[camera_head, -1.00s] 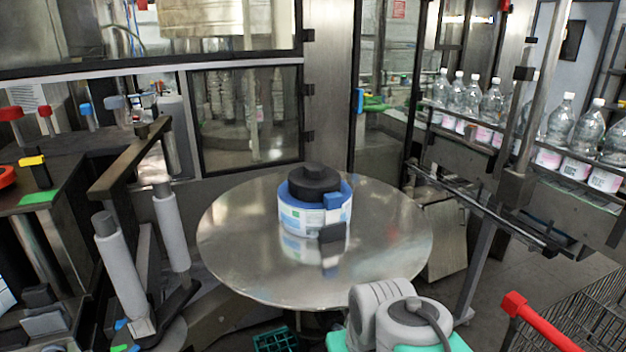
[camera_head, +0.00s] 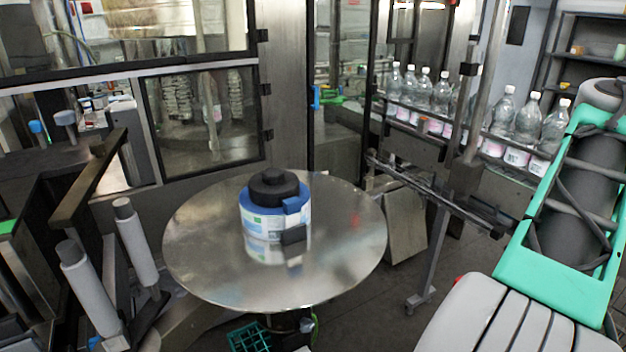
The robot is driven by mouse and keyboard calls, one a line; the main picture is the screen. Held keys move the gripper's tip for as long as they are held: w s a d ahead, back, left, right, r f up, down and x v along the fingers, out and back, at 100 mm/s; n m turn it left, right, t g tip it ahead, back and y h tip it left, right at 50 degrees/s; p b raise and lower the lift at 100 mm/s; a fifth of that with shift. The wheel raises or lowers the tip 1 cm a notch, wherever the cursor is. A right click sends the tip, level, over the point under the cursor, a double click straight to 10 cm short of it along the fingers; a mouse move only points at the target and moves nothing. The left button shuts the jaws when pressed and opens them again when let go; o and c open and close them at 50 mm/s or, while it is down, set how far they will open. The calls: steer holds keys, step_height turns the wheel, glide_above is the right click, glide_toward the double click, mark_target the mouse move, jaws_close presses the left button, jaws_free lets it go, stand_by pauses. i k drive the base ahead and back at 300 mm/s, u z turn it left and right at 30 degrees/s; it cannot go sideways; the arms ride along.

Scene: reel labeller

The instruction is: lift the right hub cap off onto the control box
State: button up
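A black hub cap (camera_head: 273,184) with a raised knob sits on top of a label reel (camera_head: 262,222) with a blue upper rim. The reel lies on the round steel disc (camera_head: 200,270) near the middle of the head view. This is the only hub cap I can make out, so I cannot tell whether it is the right one. No control box can be clearly identified. My arm, grey and green, shows at the right edge, apart from the reel. My gripper is outside the picture.
Two grey rollers (camera_head: 137,240) stand left of the disc. A rail with plastic bottles (camera_head: 502,112) runs at the back right. The disc around the reel is bare.

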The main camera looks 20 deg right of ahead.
mark_target(268, 188)
steer(key=u, duration=0.2)
steer(key=i, duration=0.9)
steer(key=u, duration=2.1)
